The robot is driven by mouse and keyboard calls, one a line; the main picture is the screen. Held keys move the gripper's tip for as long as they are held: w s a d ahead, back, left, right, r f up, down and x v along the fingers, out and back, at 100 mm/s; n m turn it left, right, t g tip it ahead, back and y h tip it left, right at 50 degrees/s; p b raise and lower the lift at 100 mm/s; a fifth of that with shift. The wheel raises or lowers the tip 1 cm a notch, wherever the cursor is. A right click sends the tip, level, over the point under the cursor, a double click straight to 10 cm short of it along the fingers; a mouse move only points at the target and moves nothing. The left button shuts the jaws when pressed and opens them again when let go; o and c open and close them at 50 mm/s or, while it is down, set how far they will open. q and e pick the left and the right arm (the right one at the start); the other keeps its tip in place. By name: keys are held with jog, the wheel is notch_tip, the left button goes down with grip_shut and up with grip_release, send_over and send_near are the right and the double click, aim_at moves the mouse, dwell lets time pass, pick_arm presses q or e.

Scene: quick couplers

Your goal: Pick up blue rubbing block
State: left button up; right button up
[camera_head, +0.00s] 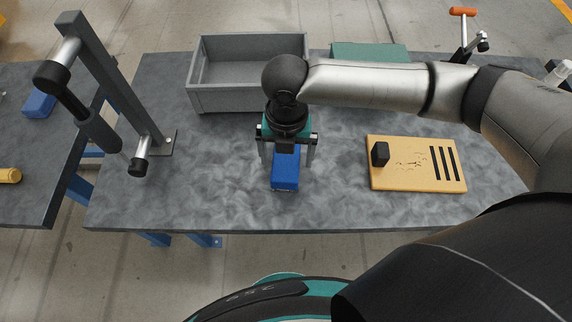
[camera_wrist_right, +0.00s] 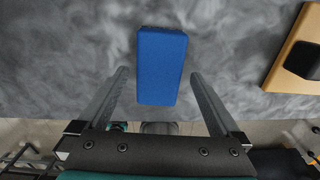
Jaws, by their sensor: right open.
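The blue rubbing block (camera_head: 285,170) lies on the grey table below my right gripper (camera_head: 288,152). In the right wrist view the blue block (camera_wrist_right: 161,66) is centred between and beyond the two fingers of the right gripper (camera_wrist_right: 158,78). The fingers are spread wider than the block, with a gap on each side, and hold nothing. The gripper points down, one finger on each side of the block in the head view. How far the tips are above the table is hard to tell. My left gripper does not show.
A grey open bin (camera_head: 245,98) stands behind the gripper. A wooden board (camera_head: 405,183) with slots and a black block (camera_head: 380,154) lies to the right. A grey post stand (camera_head: 125,105) rises at the left. A green box (camera_head: 370,51) is at the back. Table around the blue block is clear.

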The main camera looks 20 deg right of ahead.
aim_at(286, 161)
notch_tip(286, 161, down, 3)
jog(key=shift+w+f+b, duration=0.1)
jog(key=shift+f+b, duration=0.05)
jog(key=shift+b, duration=0.2)
jog(key=shift+c, duration=0.2)
jog(key=c, duration=1.5)
